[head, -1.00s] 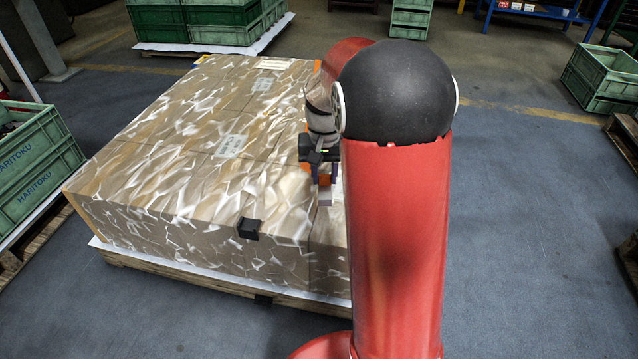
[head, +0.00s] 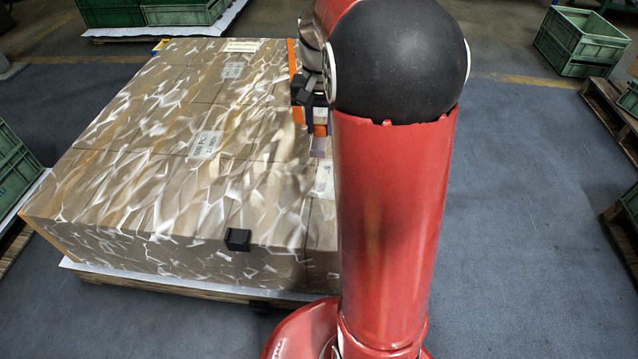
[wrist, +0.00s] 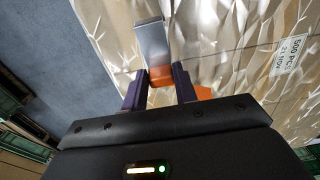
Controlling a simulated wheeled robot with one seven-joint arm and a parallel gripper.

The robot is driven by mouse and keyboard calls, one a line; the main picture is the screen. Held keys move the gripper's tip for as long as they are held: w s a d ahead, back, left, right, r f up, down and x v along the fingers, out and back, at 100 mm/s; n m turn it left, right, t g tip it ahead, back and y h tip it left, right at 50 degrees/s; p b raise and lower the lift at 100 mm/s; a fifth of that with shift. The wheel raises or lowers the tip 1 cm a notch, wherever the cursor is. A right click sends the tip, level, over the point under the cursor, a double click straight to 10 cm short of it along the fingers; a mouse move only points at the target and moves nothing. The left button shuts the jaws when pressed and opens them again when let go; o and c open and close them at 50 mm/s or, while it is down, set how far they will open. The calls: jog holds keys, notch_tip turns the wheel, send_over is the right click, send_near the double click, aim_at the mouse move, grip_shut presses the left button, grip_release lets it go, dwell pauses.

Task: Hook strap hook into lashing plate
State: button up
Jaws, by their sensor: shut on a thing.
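The strap hook, a flat silver-grey metal piece (wrist: 152,42), sticks out beyond my gripper (wrist: 160,84) in the wrist view. My gripper's two purple fingers are shut on the hook's end, with orange strap (wrist: 203,92) beside them. In the head view my gripper (head: 318,128) is at the right side of the carton load, with the hook (head: 319,148) pointing down below it. I cannot tell its height above the cartons. A dark piece (head: 265,307) at the pallet's front edge may be the lashing plate; it is too small to tell.
The wrapped carton load (head: 130,190) stands on a wooden pallet (head: 180,288). A black block (head: 238,239) sits on its front top edge. Orange strap (head: 293,55) runs along the far right part. Green crates (head: 580,42) stand at the back right.

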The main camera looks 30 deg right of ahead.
aim_at(313, 147)
notch_tip(313, 147, down, 16)
jog(key=shift+f+b, duration=0.2)
jog(key=shift+b, duration=0.45)
jog(key=shift+f, duration=0.3)
jog(key=o, duration=1)
jog(key=shift+r, duration=0.1)
